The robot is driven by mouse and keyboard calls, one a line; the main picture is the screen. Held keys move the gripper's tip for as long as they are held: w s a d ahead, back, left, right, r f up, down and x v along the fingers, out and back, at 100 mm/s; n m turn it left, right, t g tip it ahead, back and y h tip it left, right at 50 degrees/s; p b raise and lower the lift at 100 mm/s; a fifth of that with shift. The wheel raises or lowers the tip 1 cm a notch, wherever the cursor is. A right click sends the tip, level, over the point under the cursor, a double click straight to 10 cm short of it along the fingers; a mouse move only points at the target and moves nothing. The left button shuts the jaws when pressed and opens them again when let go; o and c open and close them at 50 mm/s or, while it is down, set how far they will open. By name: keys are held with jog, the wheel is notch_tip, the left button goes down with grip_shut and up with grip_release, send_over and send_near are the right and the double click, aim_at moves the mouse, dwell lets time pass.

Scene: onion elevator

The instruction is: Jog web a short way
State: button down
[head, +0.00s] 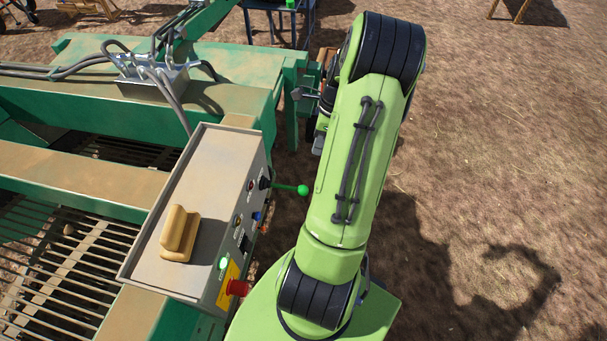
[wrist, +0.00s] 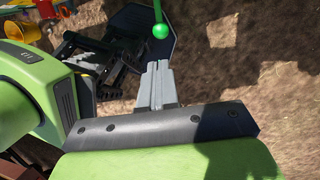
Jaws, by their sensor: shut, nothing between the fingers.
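A grey control box (head: 190,205) sits on the green machine at the middle left of the head view. Its right face carries a black knob (head: 264,183), a blue button (head: 257,216), a black switch (head: 245,242), a lit green button (head: 223,263) and a red mushroom button (head: 238,288) on a yellow plate. A lever with a green ball (head: 302,190) sticks out to the right. The rod web (head: 70,260) lies at the lower left. My gripper (head: 298,94) is beyond the box, partly hidden by my arm. In the wrist view, my gripper (wrist: 157,68) is shut and empty, below a green ball (wrist: 162,31).
A tan block-shaped object (head: 180,235) rests on the box top. A blue stand (head: 280,12) is at the top. Open brown ground (head: 500,150) lies to the right.

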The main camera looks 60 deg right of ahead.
aim_at(305, 187)
jog(key=x, duration=1.4)
jog(key=shift+w+d+f, duration=0.1)
jog(key=shift+d, duration=0.1)
